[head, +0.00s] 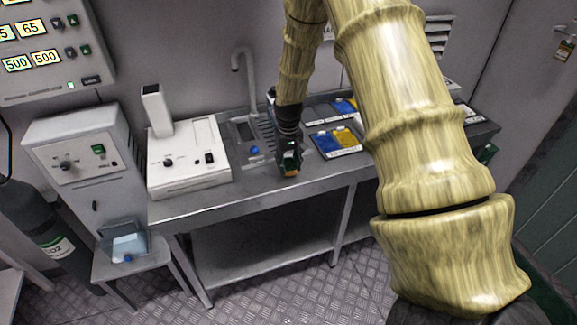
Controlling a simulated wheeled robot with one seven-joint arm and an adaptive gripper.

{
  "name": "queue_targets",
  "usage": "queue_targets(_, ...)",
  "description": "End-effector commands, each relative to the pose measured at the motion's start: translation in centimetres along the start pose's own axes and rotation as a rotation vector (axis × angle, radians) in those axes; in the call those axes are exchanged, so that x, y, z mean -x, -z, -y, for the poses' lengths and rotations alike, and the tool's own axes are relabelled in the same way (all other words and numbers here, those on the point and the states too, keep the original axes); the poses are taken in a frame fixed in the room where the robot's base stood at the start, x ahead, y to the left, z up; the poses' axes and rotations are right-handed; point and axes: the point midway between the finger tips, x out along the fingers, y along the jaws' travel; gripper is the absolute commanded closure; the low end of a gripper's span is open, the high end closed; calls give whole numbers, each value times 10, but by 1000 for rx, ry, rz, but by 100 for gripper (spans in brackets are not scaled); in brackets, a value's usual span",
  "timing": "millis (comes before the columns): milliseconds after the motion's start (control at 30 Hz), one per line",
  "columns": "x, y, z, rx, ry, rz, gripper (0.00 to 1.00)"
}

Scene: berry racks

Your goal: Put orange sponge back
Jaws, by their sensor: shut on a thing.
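My gripper (290,162) points down over the front part of the metal bench, right of the sink. It is shut on the orange sponge (290,174), which shows as a small orange patch at the fingertips. The gripper hides most of it, and I cannot tell whether it touches the bench. A tray (340,155) just right of the gripper holds a blue and a yellow piece side by side. Another tray behind it, with grey and blue parts, is partly hidden by my arm.
The sink (245,130) with a tall tap (250,80) lies left of the gripper, with a blue item (255,150) at it. A white device (188,172) stands further left. A small side table (140,265) holds a clear bluish container (124,243).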

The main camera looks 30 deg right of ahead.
Motion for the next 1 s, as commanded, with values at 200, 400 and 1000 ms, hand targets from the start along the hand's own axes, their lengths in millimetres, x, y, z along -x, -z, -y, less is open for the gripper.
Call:
queue_targets(200,-17,0,0,0,0,0,88)
queue_targets(400,-18,0,0,-1,0,-1,88)
queue_targets(1000,-20,0,0,-1,0,0,40)
